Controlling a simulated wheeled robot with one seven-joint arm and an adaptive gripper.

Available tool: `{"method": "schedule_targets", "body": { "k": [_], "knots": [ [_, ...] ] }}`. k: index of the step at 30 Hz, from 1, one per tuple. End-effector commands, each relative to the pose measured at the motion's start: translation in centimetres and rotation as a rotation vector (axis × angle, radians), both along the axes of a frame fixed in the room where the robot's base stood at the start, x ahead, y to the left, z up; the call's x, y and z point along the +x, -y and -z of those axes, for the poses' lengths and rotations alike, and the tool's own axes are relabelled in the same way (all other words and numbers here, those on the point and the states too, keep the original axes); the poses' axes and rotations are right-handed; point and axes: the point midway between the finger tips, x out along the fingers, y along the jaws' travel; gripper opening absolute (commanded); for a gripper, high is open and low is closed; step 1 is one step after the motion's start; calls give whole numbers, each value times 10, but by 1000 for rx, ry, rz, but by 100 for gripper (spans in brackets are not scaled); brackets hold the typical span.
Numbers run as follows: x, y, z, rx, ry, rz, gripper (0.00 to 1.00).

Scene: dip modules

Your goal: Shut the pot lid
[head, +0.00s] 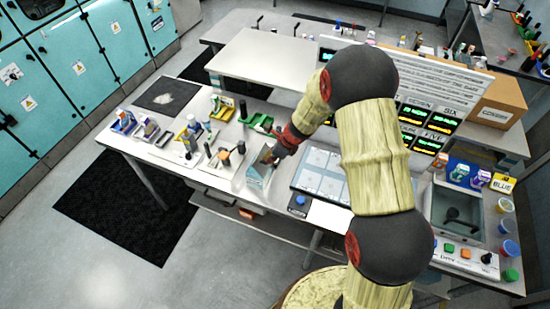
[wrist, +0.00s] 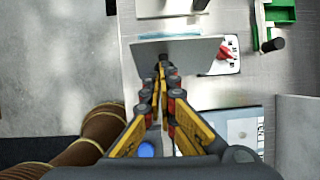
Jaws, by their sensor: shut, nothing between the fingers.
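The pot shows in the head view as a small pale blue-grey box (head: 257,179) near the front edge of the bench. A flat grey panel that looks like its lid (wrist: 188,62) stands tilted up in the wrist view, with a pale blue strip along its far edge. My gripper (wrist: 162,66) is shut and empty, its fingertips at the near side of this panel. I cannot tell whether they touch it. In the head view my gripper (head: 272,155) is beside the box, partly hidden by my wrist. The inside of the pot is hidden.
A flat panel with pale squares (head: 320,177) and a blue button (head: 300,200) lie right of the box. A green tray (head: 256,121) stands behind. Small items and trays (head: 125,122) crowd the left. A sink (head: 458,212) is at far right.

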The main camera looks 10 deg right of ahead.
Motion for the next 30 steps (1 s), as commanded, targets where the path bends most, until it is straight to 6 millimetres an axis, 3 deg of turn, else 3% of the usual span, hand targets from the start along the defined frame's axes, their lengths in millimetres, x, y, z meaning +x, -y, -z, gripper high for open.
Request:
{"method": "schedule_targets", "body": {
  "k": [18, 30],
  "knots": [
    [33, -47, 9, 0, -2, -1, 0],
    [45, -63, 22, 1, -1, 0, 0]
  ]
}}
